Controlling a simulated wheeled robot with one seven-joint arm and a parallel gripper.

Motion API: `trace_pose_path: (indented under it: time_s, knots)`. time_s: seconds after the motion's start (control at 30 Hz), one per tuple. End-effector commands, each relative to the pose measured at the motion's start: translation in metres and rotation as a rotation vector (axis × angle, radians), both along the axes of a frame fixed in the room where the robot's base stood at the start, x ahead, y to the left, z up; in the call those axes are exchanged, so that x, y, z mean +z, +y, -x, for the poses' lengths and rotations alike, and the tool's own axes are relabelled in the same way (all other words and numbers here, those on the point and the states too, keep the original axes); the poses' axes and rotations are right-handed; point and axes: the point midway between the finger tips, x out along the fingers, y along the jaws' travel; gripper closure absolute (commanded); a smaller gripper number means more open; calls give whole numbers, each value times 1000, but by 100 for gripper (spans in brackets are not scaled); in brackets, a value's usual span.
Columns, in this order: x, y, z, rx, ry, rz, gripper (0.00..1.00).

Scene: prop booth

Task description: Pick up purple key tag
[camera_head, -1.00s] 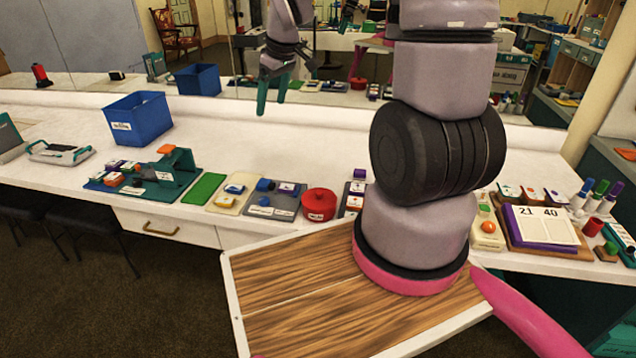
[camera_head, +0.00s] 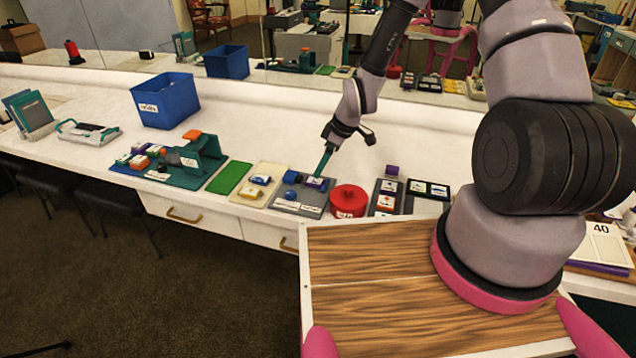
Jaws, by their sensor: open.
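A small tag with a purple edge and a white label (camera_head: 316,184) lies on a grey tray (camera_head: 311,211), at its back right. It looks like the purple key tag, but it is small in the picture. My gripper (camera_head: 322,172) points down just above this tag, with its green fingers seen edge-on. It is open and holds nothing that I can see. Whether the fingertips touch the tag or stay above it I cannot tell. A blue piece (camera_head: 293,177) sits left of the tag on the same tray.
A round red container (camera_head: 348,200) stands close right of the tray. A purple block (camera_head: 392,170) stands behind a dark tray (camera_head: 376,208). A cream tray (camera_head: 249,193), a green mat (camera_head: 229,177) and a blue bin (camera_head: 165,101) are left. A mirror backs the white counter.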

Motion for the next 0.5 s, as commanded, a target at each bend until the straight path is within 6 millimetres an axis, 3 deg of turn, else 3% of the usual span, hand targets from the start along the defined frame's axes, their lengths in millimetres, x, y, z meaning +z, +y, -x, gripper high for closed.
trace_pose_path:
  time_s: [0.5]
  knots:
    - [-54, 19, -10, -1, 2, 0, 18]
